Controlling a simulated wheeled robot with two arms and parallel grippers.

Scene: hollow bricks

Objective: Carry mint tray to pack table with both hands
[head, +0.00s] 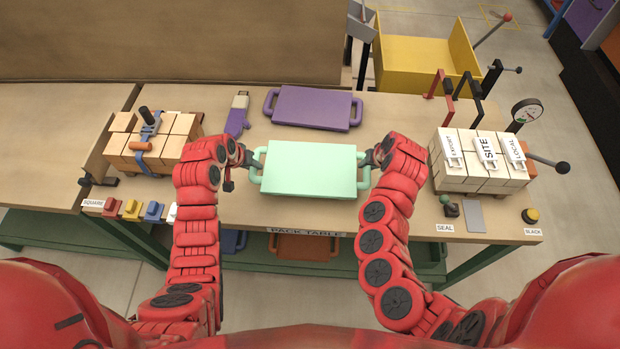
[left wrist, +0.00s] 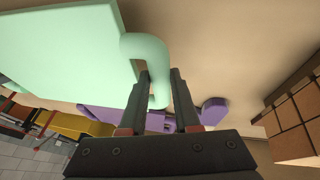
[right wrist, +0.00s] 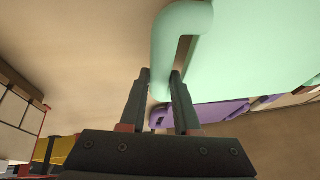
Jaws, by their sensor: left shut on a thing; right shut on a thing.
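The mint tray (head: 310,168) is a flat pale green slab with a looped handle at each end. It is over the pack table (head: 250,210), near the middle; I cannot tell whether it touches the tabletop. My left gripper (head: 254,162) is shut on the tray's left handle, and the handle shows between its fingers in the left wrist view (left wrist: 158,92). My right gripper (head: 370,160) is shut on the right handle, which shows between its fingers in the right wrist view (right wrist: 162,85). The "PACK TABLE" label (head: 305,232) is on the front edge.
A purple tray (head: 312,107) lies just behind the mint tray. A strapped brick stack (head: 150,140) stands at left, and bricks with "EXPORT", "SITE" and "LOCAL" tags (head: 480,160) stand at right. A purple tool (head: 237,118) lies at back left. A yellow bin (head: 420,65) is behind the table.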

